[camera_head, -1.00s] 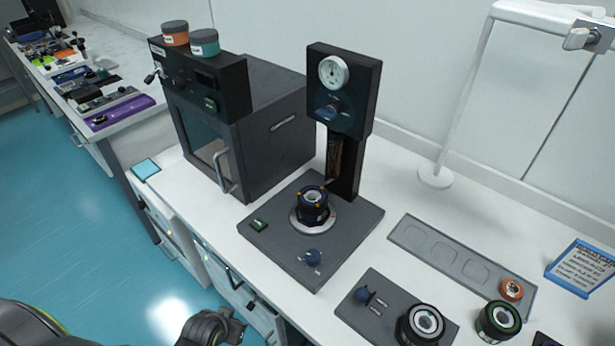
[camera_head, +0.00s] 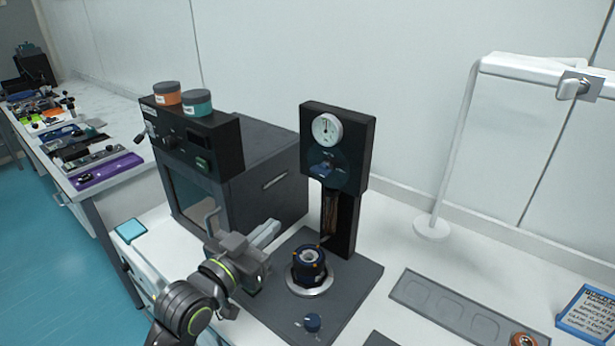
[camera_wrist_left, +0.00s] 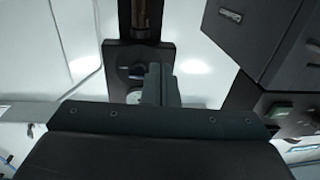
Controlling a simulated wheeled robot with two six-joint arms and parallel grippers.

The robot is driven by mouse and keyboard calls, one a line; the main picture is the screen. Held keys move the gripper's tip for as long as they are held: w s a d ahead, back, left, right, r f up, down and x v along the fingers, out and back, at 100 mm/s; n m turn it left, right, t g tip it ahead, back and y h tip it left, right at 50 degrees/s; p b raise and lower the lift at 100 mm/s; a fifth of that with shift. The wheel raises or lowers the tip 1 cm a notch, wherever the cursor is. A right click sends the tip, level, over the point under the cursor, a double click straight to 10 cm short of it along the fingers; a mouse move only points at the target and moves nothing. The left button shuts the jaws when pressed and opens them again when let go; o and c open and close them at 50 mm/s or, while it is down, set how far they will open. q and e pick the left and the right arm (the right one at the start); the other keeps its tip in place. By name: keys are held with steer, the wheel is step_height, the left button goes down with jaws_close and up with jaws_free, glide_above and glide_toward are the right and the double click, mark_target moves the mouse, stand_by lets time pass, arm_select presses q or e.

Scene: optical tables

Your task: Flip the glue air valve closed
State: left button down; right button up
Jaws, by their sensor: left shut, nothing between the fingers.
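A black tower (camera_head: 348,222) carries a round white pressure gauge (camera_head: 327,129). Below the gauge is a small blue valve handle (camera_head: 325,168), too small to read its exact position. The tower panel also shows in the left wrist view (camera_wrist_left: 113,62), partly hidden by my fingers. My left gripper (camera_head: 265,234) is shut and empty. It is raised over the left side of the grey base, left of and lower than the valve, apart from it. Its closed fingers show in the left wrist view (camera_wrist_left: 158,84). My right gripper is out of view.
A black oven (camera_head: 272,160) stands left of the tower, close behind my gripper. A white lamp stand (camera_head: 432,229) and a grey tray (camera_head: 410,285) are at right.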

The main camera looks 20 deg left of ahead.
arm_select(q)
step_height(320, 180, up, 9)
steer(key=d+m+t+h, duration=0.1)
steer(key=t+h, duration=0.1)
steer(key=t, duration=0.1)
steer(key=shift+w+d+h, duration=0.25)
steer(key=shift+w+h, duration=0.15)
steer(key=shift+r, duration=0.1)
step_height(320, 180, up, 4)
steer(key=f+p, duration=0.1)
steer(key=p, duration=0.2)
glide_above(321, 171)
steer(key=s+a, duration=0.2)
steer(key=shift+a+r, duration=0.15)
steer(key=shift+r, duration=0.1)
steer(key=f, duration=0.2)
steer(key=f+b, duration=0.1)
steer(key=shift+w+f, duration=0.25)
steer(key=shift+f, duration=0.45)
steer(key=shift+r, duration=0.1)
steer(key=shift+n+y+p, duration=0.3)
steer(key=shift+n+p, duration=0.1)
steer(key=shift+n+y+p, duration=0.3)
steer(key=shift+n+p, duration=0.3)
steer(key=shift+n, duration=0.1)
